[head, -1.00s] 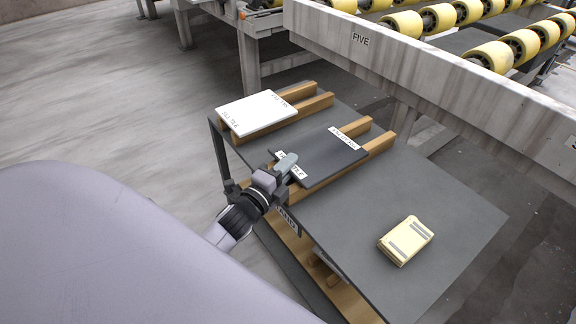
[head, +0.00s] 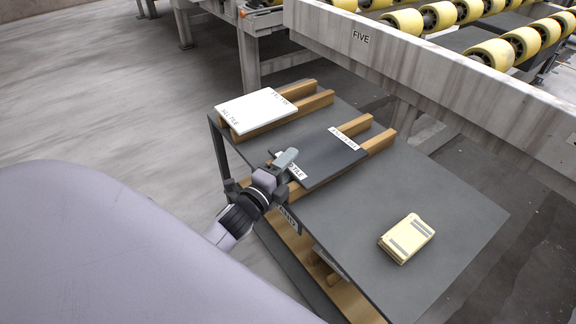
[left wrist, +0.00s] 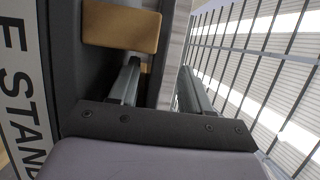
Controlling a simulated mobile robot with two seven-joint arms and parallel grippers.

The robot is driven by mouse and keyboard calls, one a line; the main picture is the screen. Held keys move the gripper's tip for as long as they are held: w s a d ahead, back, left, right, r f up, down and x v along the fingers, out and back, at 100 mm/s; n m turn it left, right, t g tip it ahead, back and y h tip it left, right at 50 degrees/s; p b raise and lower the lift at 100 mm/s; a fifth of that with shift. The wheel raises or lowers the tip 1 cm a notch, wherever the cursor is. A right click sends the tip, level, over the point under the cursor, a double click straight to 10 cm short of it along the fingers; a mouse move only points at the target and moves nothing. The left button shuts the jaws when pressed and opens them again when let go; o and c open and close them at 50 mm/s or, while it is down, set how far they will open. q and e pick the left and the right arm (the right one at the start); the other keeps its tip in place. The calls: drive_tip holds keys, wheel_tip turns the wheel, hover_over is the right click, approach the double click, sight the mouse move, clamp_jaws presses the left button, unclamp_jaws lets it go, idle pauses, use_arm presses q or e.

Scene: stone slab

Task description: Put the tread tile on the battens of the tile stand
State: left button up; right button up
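The dark tread tile (head: 325,158) lies flat across the two wooden battens (head: 379,141) of the tile stand (head: 440,185) in the head view. White labels show at its far and near edges; the near one is partly covered by my finger. My left gripper (head: 288,163) is at the tile's near edge, one finger above it and one lower. In the left wrist view the fingers (left wrist: 158,88) stand apart on either side of the tile's edge (left wrist: 172,55), with a gap on the batten side. The gripper looks open. My right gripper is not in view.
A white tile (head: 257,108) lies on another pair of battens at the stand's far left. A pale yellow block (head: 407,239) sits at the front right, with bare stand top around it. A conveyor with yellow rollers (head: 437,18) and a grey beam (head: 440,70) runs behind.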

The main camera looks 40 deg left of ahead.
use_arm(q)
drive_tip(key=shift+f, duration=0.2)
drive_tip(key=shift+s, duration=0.2)
drive_tip(key=s+p, duration=0.1)
drive_tip(key=s, duration=0.2)
drive_tip(key=shift+s+r, duration=0.1)
drive_tip(key=shift+s, duration=1.8)
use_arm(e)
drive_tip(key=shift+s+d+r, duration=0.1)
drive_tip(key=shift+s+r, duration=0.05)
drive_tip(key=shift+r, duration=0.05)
